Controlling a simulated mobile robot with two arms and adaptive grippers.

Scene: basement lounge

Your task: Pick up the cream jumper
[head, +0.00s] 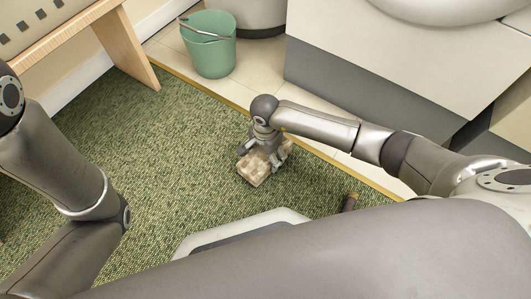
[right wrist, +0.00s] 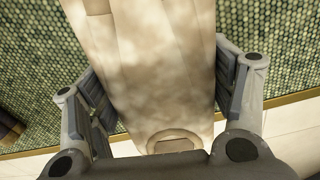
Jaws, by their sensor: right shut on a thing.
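The cream jumper (head: 254,167) is a small folded bundle at the green carpet, near the yellow strip at its edge. In the right wrist view the jumper (right wrist: 165,70) fills the middle, with its neckline near the bottom. My right gripper (head: 265,156) is over it from above, its fingers on either side. In the right wrist view the right gripper (right wrist: 160,105) is shut on the jumper. I cannot tell if the jumper is clear of the carpet. My left arm comes in at the left, but its gripper is out of view.
A green bucket (head: 209,45) stands on the pale tiles at the back. A wooden bench (head: 128,45) is at the upper left. A white and grey cabinet (head: 375,70) is at the upper right. A small brown object (head: 349,203) lies right of the jumper. The carpet left of the jumper is clear.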

